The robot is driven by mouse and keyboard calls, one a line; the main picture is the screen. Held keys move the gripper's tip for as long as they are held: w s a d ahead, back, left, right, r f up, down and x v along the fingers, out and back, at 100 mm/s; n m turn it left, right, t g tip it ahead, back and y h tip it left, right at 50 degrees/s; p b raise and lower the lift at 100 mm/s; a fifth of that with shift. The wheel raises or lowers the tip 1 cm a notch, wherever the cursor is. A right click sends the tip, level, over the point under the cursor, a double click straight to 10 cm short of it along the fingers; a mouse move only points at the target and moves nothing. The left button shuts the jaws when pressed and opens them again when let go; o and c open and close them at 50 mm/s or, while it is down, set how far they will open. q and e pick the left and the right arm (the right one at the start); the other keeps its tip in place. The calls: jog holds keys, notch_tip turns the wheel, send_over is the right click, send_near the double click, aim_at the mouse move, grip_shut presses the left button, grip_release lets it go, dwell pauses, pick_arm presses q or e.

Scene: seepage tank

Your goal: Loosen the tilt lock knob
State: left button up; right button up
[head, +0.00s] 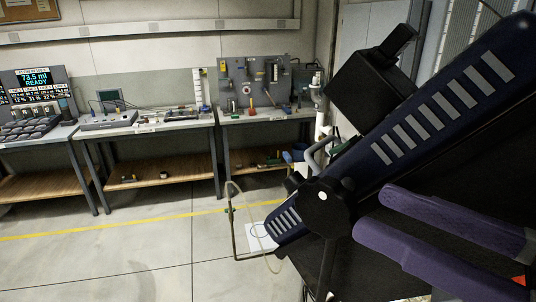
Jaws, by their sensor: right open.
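My right gripper (375,214) comes in from the right edge. Its two purple fingers are apart and point left toward the knob. Nothing shows between them. The fingertips look just right of the knob; whether they touch it I cannot tell. My left gripper is not in view.
A bent tube stand (233,225) with a hose is left of the beam's low end. A black box (369,90) is above the beam. Workbenches (150,125) with tools and a display (36,78) reading 73.5 ml line the back wall. The floor at left is clear.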

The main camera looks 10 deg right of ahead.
aim_at(347, 196)
jog(key=p+x, duration=0.2)
jog(key=x, duration=0.4)
jog(key=shift+w+r+p, duration=0.15)
jog(key=shift+p, duration=0.25)
jog(key=shift+w+a, duration=0.35)
jog(key=shift+w, duration=0.05)
jog(key=shift+c, duration=1.4)
grip_shut()
